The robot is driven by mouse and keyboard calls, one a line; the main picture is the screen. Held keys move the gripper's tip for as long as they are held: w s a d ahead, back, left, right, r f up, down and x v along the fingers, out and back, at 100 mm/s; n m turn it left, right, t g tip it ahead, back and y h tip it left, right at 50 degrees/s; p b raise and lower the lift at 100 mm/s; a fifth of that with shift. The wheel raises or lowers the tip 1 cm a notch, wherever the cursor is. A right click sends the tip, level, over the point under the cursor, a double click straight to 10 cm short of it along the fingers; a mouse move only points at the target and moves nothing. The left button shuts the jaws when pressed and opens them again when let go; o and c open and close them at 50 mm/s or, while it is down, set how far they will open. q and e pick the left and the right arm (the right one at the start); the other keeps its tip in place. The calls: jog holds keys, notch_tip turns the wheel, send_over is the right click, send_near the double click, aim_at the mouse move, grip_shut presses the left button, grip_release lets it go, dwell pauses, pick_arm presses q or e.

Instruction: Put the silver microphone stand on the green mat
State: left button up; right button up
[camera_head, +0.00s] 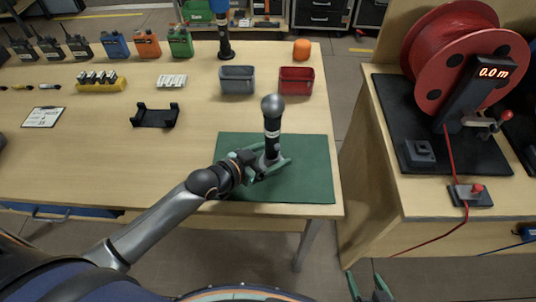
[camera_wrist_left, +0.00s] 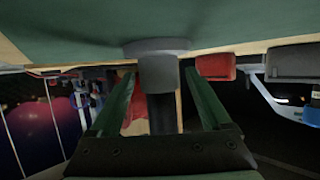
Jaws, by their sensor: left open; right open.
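The silver microphone stand (camera_head: 271,150) stands upright on the green mat (camera_head: 312,180), holding a black microphone with a silver ball head (camera_head: 272,105). My left gripper (camera_head: 270,166) is low over the mat, its open fingers on either side of the stand. In the left wrist view, which is upside down, the stand's grey base (camera_wrist_left: 157,47) rests against the mat (camera_wrist_left: 80,25), and the stem is between the fingers (camera_wrist_left: 160,95), with gaps visible beside it. My right gripper (camera_head: 370,290) is open and empty at the bottom edge of the head view, below the table.
A grey bin (camera_head: 237,88) and a red bin (camera_head: 296,88) stand behind the mat. A blue-ringed microphone (camera_head: 224,45) and an orange ball-like item (camera_head: 301,49) are further back. A black cradle (camera_head: 155,117) lies left. A red cable reel (camera_head: 455,50) stands on the right table.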

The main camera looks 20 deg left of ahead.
pick_arm(q)
jog(key=p+v, duration=0.1)
jog(key=v, duration=1.1)
jog(key=shift+r, duration=0.1)
pick_arm(e)
jog(key=shift+r, duration=0.55)
dwell(0.7)
